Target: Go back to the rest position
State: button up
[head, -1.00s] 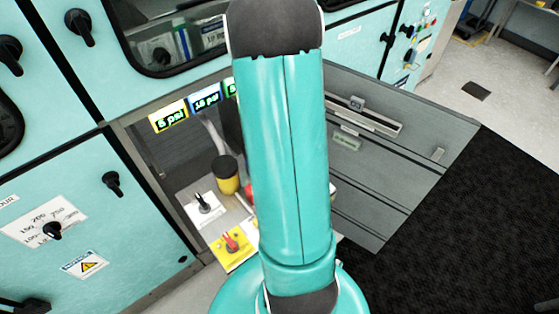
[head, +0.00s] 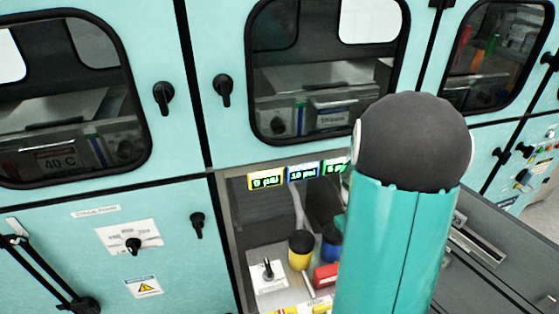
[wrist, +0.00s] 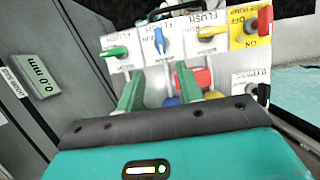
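My gripper (wrist: 160,88) shows in the wrist view with its two green fingers apart and nothing seen between them. It faces a white valve panel (wrist: 135,45) with a green handle (wrist: 115,51), a blue handle (wrist: 159,41), a yellow handle (wrist: 208,31) and a red knob on a yellow plate (wrist: 264,20). Red, blue and yellow parts lie partly hidden behind the fingers. In the head view my teal arm covers the right part of the open bay, and my gripper is hidden there.
Teal cabinets with windows and black handles (head: 222,90) surround the bay. A grey open drawer panel (head: 500,235) extends right.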

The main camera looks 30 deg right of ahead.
jog(key=a+r+n+t, duration=0.1)
jog(key=a+r+t, duration=0.4)
jog(key=a+r, duration=0.5)
jog(key=w+a+r+n+t+h, duration=0.1)
jog(key=a+r+t, duration=0.4)
jog(key=a+r, duration=0.6)
jog(key=a, duration=0.5)
